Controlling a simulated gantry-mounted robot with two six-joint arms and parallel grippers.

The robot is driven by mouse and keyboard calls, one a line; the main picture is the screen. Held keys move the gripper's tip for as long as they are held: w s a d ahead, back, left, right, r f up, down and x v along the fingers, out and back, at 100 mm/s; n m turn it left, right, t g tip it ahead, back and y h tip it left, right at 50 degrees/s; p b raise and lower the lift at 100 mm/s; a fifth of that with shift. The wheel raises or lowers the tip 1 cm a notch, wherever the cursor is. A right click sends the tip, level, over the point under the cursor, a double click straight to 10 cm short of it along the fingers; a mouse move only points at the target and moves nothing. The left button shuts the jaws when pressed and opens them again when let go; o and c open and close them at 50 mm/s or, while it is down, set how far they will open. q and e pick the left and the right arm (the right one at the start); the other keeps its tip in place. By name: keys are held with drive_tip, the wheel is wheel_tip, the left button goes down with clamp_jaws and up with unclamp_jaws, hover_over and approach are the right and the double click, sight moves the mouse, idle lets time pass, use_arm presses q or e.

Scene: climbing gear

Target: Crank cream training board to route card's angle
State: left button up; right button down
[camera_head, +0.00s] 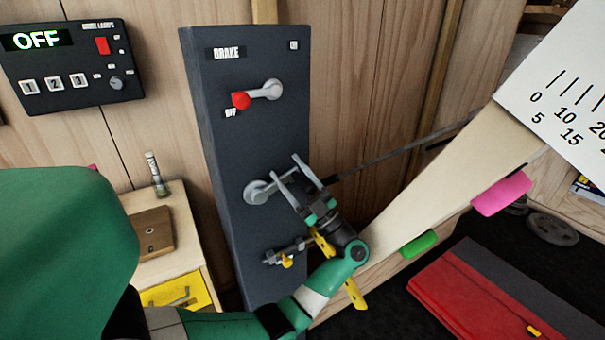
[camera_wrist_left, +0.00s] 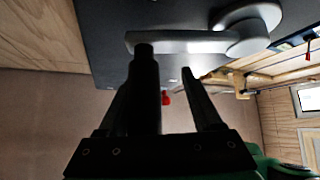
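The cream training board (camera_head: 440,190) slants up to the right, with pink and green holds on it. A white angle scale (camera_head: 570,80) with 0, 5, 10, 15 marks shows at the upper right. The grey crank (camera_head: 257,192) is on the dark panel; its arm and dark handle show in the left wrist view (camera_wrist_left: 146,80). My left gripper (camera_head: 296,173) is open around the handle, with a gap to the right finger in the wrist view (camera_wrist_left: 168,85). The brake lever's red knob (camera_head: 241,100) is by the OFF label. I cannot identify a route card. My right gripper is out of view.
A lamp control box (camera_head: 75,65) reading OFF is on the wall. A small cabinet (camera_head: 180,220) with a wooden block on top stands left of the panel (camera_head: 225,150). A red and grey mat (camera_head: 465,290) lies on the dark floor at right.

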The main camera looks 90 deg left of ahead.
use_arm(q)
drive_tip(key=shift+w, duration=0.1)
drive_tip(key=b+v, duration=0.1)
drive_tip(key=v, duration=1)
drive_tip(key=shift+w+d, duration=0.2)
drive_tip(key=shift+d, duration=0.05)
drive_tip(key=shift+f, duration=0.1)
